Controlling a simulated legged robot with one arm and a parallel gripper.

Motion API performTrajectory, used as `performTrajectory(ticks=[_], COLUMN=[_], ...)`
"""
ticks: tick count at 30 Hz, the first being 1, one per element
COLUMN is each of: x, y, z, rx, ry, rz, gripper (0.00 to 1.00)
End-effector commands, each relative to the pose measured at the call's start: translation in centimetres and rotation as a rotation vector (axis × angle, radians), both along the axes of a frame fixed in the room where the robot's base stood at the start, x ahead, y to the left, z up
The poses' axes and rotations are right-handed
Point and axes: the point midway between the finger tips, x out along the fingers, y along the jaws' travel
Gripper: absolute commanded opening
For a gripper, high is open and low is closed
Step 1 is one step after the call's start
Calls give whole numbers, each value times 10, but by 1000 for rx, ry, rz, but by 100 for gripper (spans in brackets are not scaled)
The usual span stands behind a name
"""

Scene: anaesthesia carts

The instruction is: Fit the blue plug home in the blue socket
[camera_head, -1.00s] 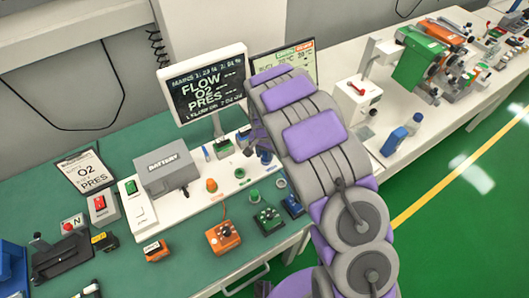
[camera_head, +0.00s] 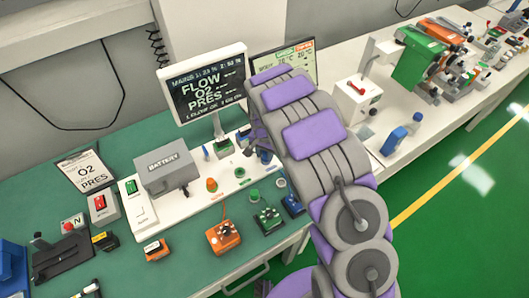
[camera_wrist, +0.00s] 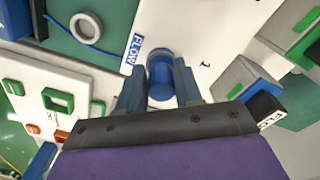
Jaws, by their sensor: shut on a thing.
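In the wrist view my gripper (camera_wrist: 160,92) is shut on the blue plug (camera_wrist: 160,82), a blue cylinder between its two fingers. A round blue part just beyond the plug, beside the blue FLOW label (camera_wrist: 132,54), looks like the blue socket (camera_wrist: 158,54). The plug is lined up with it and close to it or touching. I cannot tell how deep the plug sits. In the head view a blue part (camera_head: 265,157) shows at the white panel below my arm, which hides most of the gripper.
The white panel (camera_head: 228,178) also carries an orange fitting (camera_head: 211,185) and green fittings. A monitor (camera_head: 205,85) stands behind it, and a grey battery box (camera_head: 165,168) is to the left. Orange, green and blue blocks sit in front on the green bench top.

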Motion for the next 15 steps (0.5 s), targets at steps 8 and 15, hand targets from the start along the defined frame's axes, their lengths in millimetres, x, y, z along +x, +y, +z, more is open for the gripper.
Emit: performTrajectory(ticks=[8, 15], x=[0, 0], y=[0, 0], z=[-7, -12], rx=[0, -1], ry=[1, 1], rz=[0, 0], gripper=[0, 0])
